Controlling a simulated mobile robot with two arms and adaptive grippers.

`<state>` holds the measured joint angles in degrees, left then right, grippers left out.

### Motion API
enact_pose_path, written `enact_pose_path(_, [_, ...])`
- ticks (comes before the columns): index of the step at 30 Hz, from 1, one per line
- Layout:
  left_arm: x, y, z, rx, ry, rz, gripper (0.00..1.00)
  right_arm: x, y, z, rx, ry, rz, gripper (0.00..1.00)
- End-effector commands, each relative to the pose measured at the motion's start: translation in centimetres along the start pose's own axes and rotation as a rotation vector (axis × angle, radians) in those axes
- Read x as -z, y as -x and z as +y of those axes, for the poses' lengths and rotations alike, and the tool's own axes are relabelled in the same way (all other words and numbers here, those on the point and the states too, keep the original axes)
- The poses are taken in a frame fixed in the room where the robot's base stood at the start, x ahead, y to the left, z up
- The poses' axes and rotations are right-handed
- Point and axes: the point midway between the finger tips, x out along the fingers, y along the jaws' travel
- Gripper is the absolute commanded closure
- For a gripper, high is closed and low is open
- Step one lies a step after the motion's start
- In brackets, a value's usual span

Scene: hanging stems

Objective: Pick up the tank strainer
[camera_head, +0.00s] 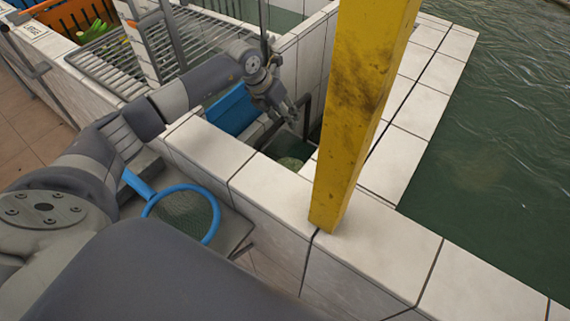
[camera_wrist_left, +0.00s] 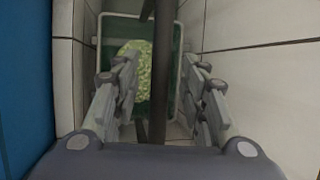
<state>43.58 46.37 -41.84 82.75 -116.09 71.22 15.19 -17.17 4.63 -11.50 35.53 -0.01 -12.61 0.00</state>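In the tiled recess sits a green rectangular basket (camera_wrist_left: 187,75) with a dark upright handle, which looks like the tank strainer; pale green matter (camera_wrist_left: 130,62) lies inside it. In the head view the strainer's dark handle (camera_head: 306,112) rises beside my left gripper (camera_head: 292,122), which points down into the recess. In the left wrist view my left gripper (camera_wrist_left: 163,100) is open, with its fingers on either side of the dark handle bar and visible gaps at both sides. The lower part of the strainer is partly hidden by the recess wall. My right gripper is not in view.
A yellow post (camera_head: 360,100) stands on the white tiled wall close to the recess. A blue-rimmed hand net (camera_head: 185,212) lies on a metal shelf. An orange crate (camera_head: 75,15) and a metal rack (camera_head: 130,60) stand behind.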

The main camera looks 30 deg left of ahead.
Motion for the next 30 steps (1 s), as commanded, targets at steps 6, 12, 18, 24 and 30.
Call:
enact_pose_path(6, [0.14,-0.33,0.09,0.0,0.0,0.0,0.6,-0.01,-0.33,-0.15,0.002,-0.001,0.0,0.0])
enact_pose_path(12, [0.14,-0.34,0.1,0.0,0.0,0.0,0.6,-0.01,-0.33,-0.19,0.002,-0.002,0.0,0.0])
enact_pose_path(18, [0.14,-0.33,0.09,0.0,0.0,0.0,0.78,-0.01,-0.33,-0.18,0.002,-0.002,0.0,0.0])
enact_pose_path(24, [0.14,-0.33,0.1,0.0,0.0,0.0,1.0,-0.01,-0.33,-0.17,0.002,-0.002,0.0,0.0])
enact_pose_path(30, [0.01,-0.22,0.07,0.0,0.0,-0.003,1.0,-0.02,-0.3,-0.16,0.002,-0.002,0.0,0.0])
